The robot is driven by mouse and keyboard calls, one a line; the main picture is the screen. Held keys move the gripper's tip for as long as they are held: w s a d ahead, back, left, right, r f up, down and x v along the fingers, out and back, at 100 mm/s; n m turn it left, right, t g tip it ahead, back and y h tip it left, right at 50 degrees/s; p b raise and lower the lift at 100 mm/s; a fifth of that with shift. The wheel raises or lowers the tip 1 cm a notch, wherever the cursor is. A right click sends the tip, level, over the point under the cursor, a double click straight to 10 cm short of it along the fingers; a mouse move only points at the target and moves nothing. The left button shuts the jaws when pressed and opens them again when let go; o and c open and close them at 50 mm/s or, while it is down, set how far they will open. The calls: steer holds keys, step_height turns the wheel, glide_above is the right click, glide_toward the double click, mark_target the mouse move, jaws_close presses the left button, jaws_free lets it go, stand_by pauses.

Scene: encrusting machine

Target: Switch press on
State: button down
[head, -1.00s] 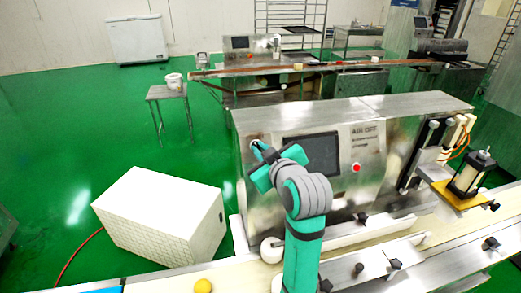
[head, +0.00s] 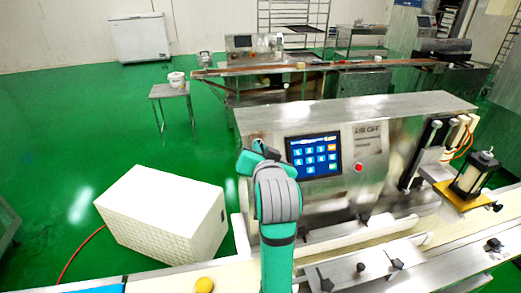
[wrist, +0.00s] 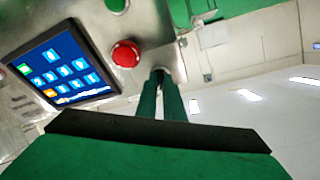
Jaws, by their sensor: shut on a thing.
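The press machine (head: 350,108) is a steel cabinet with a control screen (head: 315,157) on its front. The screen is lit blue with several icons, and it also shows in the wrist view (wrist: 62,68). My gripper (head: 258,153) is at the panel, left of the screen, its fingertips hidden in the head view. In the wrist view its green fingers (wrist: 160,88) are close together at a small dark switch (wrist: 158,74) on the panel and shut on it. The switch is mostly covered by the fingers.
A red button (wrist: 126,54) sits close beside the fingers, with a green button (wrist: 117,4) near it. Another red button (head: 358,168) is right of the screen. A white box (head: 165,218) stands on the floor at left. A conveyor (head: 350,265) runs along the front.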

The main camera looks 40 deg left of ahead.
steer(key=shift+a+m+h, duration=0.15)
steer(key=shift+m+h, duration=0.25)
steer(key=shift+m, duration=1.7)
steer(key=c, duration=1.9)
jaws_free()
steer(key=shift+o, duration=0.2)
steer(key=shift+s+r, duration=0.1)
steer(key=v, duration=1)
steer(key=shift+s+d, duration=0.2)
steer(key=shift+d, duration=0.05)
